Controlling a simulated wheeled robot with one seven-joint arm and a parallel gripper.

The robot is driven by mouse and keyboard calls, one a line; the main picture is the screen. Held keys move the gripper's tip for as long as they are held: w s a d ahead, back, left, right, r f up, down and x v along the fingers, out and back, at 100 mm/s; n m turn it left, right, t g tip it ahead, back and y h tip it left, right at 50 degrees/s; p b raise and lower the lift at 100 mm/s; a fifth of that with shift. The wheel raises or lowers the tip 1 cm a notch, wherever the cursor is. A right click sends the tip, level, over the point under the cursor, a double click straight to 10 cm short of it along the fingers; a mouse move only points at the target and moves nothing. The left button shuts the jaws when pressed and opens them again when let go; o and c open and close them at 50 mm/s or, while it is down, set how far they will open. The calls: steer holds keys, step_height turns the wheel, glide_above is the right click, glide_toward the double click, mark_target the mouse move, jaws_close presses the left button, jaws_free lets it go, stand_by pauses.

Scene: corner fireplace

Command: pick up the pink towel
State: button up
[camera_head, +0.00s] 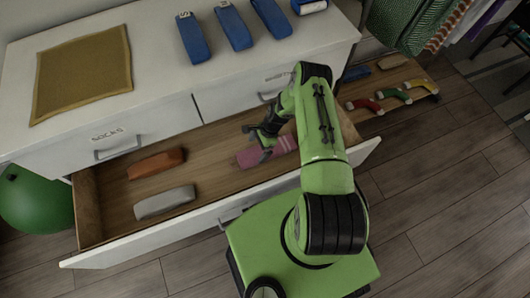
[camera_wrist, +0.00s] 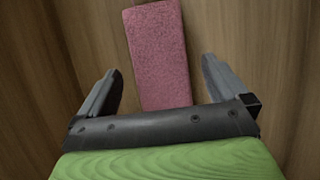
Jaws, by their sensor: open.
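The pink towel (camera_head: 250,157) is a folded, elongated bundle lying in the open wooden drawer (camera_head: 118,215), partly hidden behind my arm in the head view. In the wrist view the pink towel (camera_wrist: 158,55) lies ahead of my gripper, its near end reaching between the two fingers. My gripper (camera_wrist: 160,85) is open, with one finger on each side of the towel and a gap on both sides. In the head view my gripper (camera_head: 262,140) is over the drawer at the towel. I cannot tell the exact height between them.
An orange bundle (camera_head: 156,163) and a grey bundle (camera_head: 165,202) lie in the left part of the drawer. The white dresser top (camera_head: 160,75) holds a yellow cloth (camera_head: 82,72) and several blue bundles (camera_head: 192,38). A green ball (camera_head: 35,200) is at the left.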

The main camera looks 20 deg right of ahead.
mark_target(254, 154)
steer(key=b+x, duration=0.2)
steer(key=x, duration=0.3)
steer(key=shift+s+f, duration=0.1)
steer(key=shift+f, duration=0.1)
steer(key=shift+r, duration=0.1)
steer(key=c, duration=1)
steer(key=shift+o, duration=0.2)
steer(key=shift+r, duration=0.1)
